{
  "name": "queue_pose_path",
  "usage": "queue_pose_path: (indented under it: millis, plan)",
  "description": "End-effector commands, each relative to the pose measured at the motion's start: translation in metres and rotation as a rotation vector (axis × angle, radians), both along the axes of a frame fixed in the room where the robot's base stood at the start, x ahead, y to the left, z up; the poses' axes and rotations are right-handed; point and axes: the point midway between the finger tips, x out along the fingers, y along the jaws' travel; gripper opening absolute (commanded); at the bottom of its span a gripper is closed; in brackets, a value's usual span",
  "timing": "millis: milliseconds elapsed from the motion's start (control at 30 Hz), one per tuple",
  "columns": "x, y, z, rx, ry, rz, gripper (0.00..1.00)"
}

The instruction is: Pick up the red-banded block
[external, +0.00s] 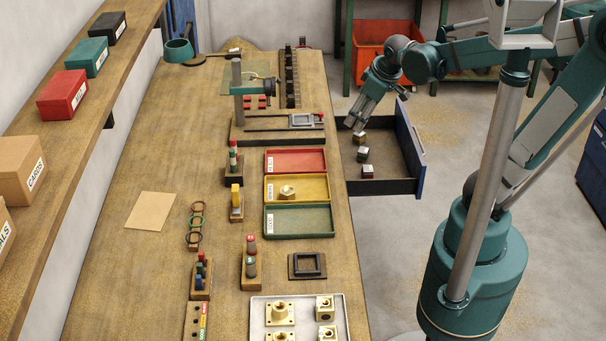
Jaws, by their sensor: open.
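An open drawer (410,152) sticks out from the right side of the bench. Three small blocks with pale tops lie in a row on its floor. The nearest block (368,171) shows a red side, so it looks like the red-banded block. The middle block (363,154) has a dark side, and the far block (360,138) looks brownish-orange. My gripper (360,124) points down over the far part of the drawer, just above and beyond the far block. It is open and holds nothing. The exact gap between its fingers and the far block is hard to tell.
The drawer's walls and blue front (409,135) surround the blocks. On the bench stand red (296,153), yellow (318,187) and green (298,221) trays, and a fixture (262,134) near the drawer. The nearer drawer floor is clear.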

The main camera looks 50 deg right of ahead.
Motion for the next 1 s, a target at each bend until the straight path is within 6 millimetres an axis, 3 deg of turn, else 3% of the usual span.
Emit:
queue_pose_path:
  millis: [567, 1000]
  plan:
    - [0.042, -0.051, -0.063, -0.063, 0.138, 0.141, 0.45]
    - [0.065, -0.093, -0.122, -0.087, 0.239, 0.258, 0.45]
